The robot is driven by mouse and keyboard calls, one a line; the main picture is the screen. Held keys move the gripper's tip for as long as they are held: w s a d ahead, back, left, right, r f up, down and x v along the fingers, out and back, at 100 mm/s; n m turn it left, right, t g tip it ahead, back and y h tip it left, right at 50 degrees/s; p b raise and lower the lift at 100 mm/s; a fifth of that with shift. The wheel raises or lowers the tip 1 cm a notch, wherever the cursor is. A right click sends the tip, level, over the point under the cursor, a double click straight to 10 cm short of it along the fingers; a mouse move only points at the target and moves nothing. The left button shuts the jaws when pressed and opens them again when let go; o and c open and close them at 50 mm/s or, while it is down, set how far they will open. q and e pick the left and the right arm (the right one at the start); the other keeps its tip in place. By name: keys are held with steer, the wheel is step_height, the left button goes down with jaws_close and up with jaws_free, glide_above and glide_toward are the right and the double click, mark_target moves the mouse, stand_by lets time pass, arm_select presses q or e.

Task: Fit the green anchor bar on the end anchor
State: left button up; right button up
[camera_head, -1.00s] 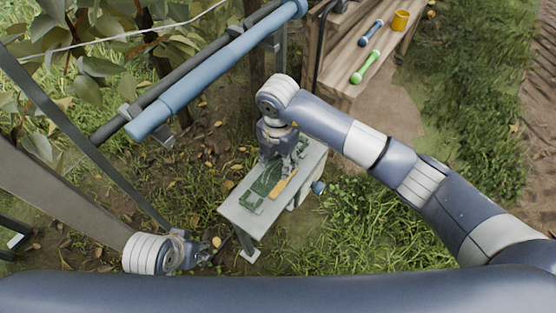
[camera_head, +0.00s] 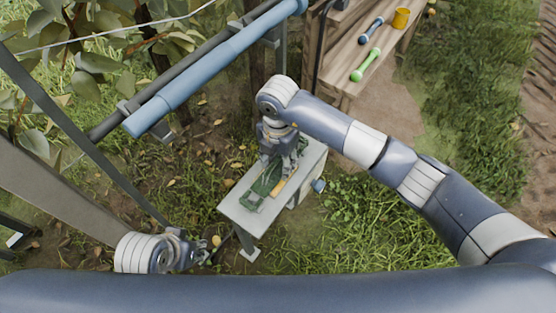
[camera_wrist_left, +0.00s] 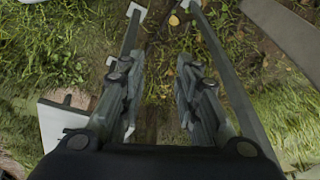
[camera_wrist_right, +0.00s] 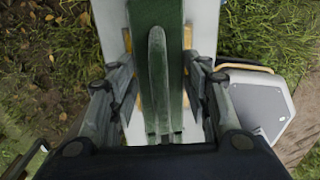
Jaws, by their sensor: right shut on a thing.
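A green bar, which I take as the green anchor bar (camera_head: 264,186), is over the pale table (camera_head: 238,207), below my right gripper (camera_head: 278,167). My left gripper (camera_head: 203,251) is low at the left, apart from the table. In the left wrist view its fingers (camera_wrist_left: 157,62) are apart and empty.
A yellow-orange strip (camera_head: 285,181) lies beside the green bar. A wooden bench (camera_head: 345,78) at the top holds a bright green dumbbell-shaped piece (camera_head: 365,66), a blue one (camera_head: 371,29) and a yellow cup (camera_head: 401,18). A blue pipe (camera_head: 212,70) runs above left. Grass lies around the table.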

arm_select(q)
steer(key=shift+r, duration=0.25)
arm_select(e)
steer(key=shift+f, duration=0.2)
arm_select(q)
steer(key=shift+r, duration=0.1)
arm_select(e)
steer(key=shift+f, duration=0.15)
steer(key=o, duration=1.2)
arm_select(q)
steer(key=shift+r, duration=0.2)
steer(key=shift+s+f, duration=0.1)
arm_select(e)
step_height(320, 180, up, 12)
steer(key=shift+f, duration=0.1)
